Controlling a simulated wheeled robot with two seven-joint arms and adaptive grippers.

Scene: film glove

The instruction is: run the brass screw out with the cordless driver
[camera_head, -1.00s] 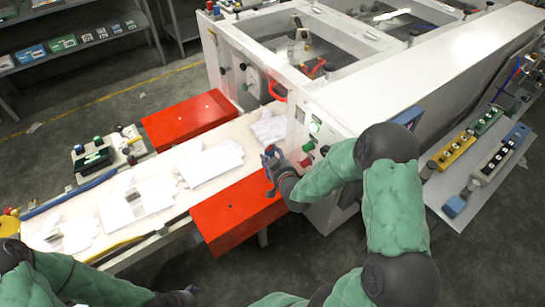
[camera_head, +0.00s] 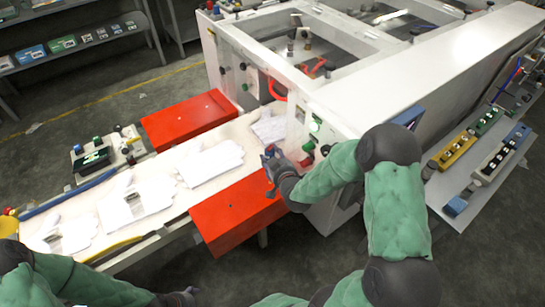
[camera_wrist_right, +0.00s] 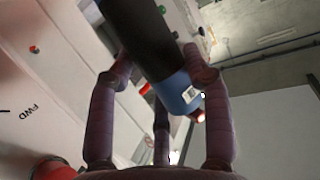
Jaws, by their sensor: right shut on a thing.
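My right gripper (camera_head: 272,170) is over the near red cover (camera_head: 232,222), beside the white machine's front. In the right wrist view its fingers (camera_wrist_right: 160,85) close around the cordless driver, whose black body (camera_wrist_right: 143,35) and blue end (camera_wrist_right: 178,93) show. In the head view only a small part of the driver shows at the hand. A small dark dot (camera_head: 231,206) sits on the near red cover; I cannot tell whether it is the brass screw. My left gripper (camera_head: 181,298) is low at the bottom edge, its fingers too small and dark to read.
White gloves (camera_head: 210,163) lie along the pale conveyor bed. A second red cover (camera_head: 188,117) is on its far side. The white machine (camera_head: 370,90) fills the upper right. A shelf with a yellow block (camera_head: 455,152) and other parts is at the right. Grey floor lies in front.

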